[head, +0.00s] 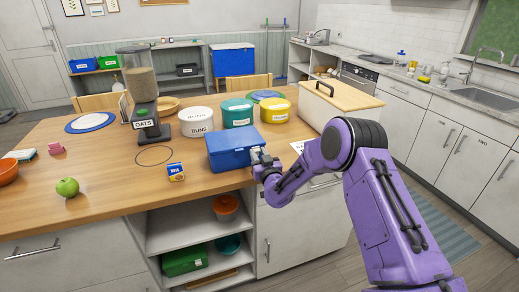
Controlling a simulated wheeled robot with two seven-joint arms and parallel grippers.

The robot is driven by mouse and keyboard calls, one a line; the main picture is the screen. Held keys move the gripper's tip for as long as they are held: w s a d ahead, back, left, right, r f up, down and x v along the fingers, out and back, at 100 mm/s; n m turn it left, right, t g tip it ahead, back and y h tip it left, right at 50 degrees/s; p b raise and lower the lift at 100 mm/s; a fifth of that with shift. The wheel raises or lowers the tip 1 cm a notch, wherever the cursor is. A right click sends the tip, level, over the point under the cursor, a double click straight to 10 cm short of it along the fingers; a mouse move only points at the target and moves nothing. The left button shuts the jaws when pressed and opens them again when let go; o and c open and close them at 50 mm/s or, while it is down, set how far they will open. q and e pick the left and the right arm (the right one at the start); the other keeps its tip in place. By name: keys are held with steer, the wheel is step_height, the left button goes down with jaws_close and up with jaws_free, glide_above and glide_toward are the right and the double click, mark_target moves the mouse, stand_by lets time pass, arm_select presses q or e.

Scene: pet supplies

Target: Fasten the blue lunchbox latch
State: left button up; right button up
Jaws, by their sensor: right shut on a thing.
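The blue lunchbox (226,150) stands upright on the wooden island near its front edge, with its lid down. My right gripper (258,156) is at the lunchbox's right front side, shut on a small part there that looks like the latch. The gripper and wrist cover most of that part, so I cannot see how the latch sits. My left gripper is not in the head view.
A small blue-and-yellow box (176,173) lies left of the lunchbox. A white tub (196,122), a teal tub (237,112) and a yellow tub (275,110) stand behind. A cream bread box (335,100) is right. The front left holds a green apple (67,187).

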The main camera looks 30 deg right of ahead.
steer(key=shift+w+r+g+p, duration=0.3)
steer(key=shift+r+g+p, duration=0.4)
steer(key=shift+p, duration=0.4)
steer(key=shift+w+d+f+g+y+p, duration=0.1)
steer(key=shift+w+f+g+y+p, duration=0.05)
steer(key=shift+g+y+p, duration=0.2)
steer(key=shift+f, duration=0.1)
steer(key=o, duration=1.1)
steer(key=shift+c, duration=0.2)
